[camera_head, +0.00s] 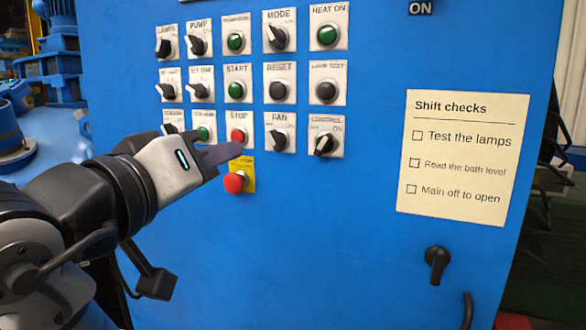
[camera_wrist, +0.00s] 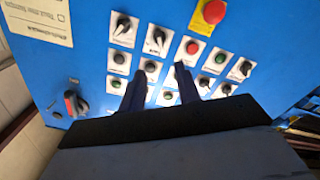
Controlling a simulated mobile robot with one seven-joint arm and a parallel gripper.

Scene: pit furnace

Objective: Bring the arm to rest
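My gripper (camera_head: 228,152) reaches in from the left in the head view, its fingers in front of the blue cabinet's (camera_head: 320,240) control panel. The fingertips overlap the area just below the red STOP button (camera_head: 238,136) and above the red mushroom button (camera_head: 235,182) on its yellow plate. In the wrist view my gripper's (camera_wrist: 159,68) two dark fingers stand apart with nothing between them. I cannot tell whether the fingertips touch the panel. The fingers and hand hide parts of the lower control rows.
Several knobs and buttons sit in rows, among them green START (camera_head: 236,90) and the FAN knob (camera_head: 279,134). A paper "Shift checks" note (camera_head: 455,190) and a black handle (camera_head: 437,262) are at the right. Blue machinery (camera_head: 50,70) stands at the left.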

